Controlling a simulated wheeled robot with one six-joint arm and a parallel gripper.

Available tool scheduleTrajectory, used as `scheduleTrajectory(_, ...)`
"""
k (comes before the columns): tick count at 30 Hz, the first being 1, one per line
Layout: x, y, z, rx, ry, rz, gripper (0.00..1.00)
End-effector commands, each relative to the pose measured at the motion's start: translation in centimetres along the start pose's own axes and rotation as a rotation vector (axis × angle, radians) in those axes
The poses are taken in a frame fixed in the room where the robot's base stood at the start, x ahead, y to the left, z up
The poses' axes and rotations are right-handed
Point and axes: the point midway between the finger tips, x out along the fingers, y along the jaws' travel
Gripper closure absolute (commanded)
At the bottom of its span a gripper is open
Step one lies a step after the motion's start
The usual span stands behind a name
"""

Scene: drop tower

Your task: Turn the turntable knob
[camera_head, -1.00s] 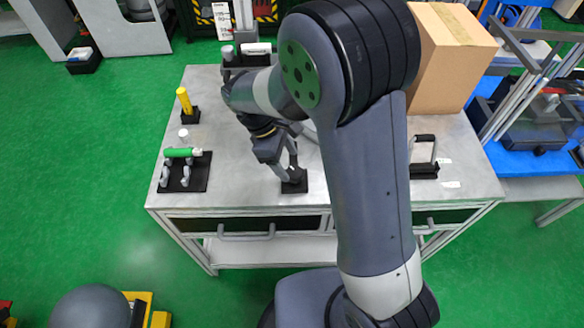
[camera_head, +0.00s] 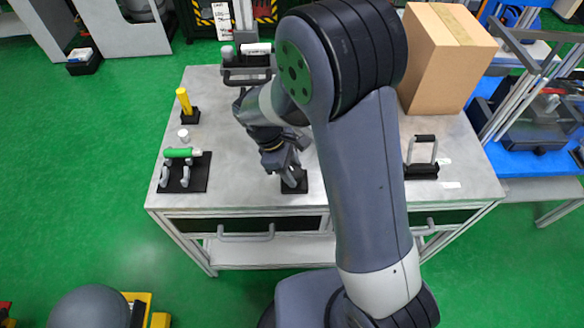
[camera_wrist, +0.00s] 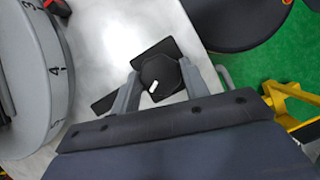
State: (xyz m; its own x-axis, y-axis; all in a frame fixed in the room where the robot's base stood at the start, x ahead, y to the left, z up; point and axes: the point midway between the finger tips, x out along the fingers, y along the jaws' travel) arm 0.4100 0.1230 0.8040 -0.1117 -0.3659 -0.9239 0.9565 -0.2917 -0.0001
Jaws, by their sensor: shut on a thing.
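A dark knob (camera_wrist: 161,70) with a short white mark shows in the wrist view, above a black square base. My gripper (camera_wrist: 159,82) has one finger on each side of the knob and is shut on it. In the head view, my gripper (camera_head: 291,178) points down at the black base (camera_head: 295,188) near the front middle of the table, and the fingers largely hide the knob. A large grey disc with numbers (camera_wrist: 35,75), seemingly the turntable, shows at the left of the wrist view; my arm hides it in the head view.
On the metal table (camera_head: 240,190), a green-handled tool (camera_head: 180,153) on a black stand and a yellow peg (camera_head: 184,100) are at left. A black handle (camera_head: 423,158) stands at right and a cardboard box (camera_head: 447,55) behind it. Drawer handles (camera_head: 245,236) line the front.

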Motion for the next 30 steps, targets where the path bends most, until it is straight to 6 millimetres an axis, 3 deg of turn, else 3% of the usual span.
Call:
scheduleTrajectory(6,-0.02,0.00,0.00,0.000,0.000,0.000,0.80)
scheduleTrajectory(16,-0.08,0.05,0.07,0.068,-0.001,-0.029,0.80)
scheduleTrajectory(30,-0.08,0.28,0.11,0.354,-0.001,-0.147,0.80)
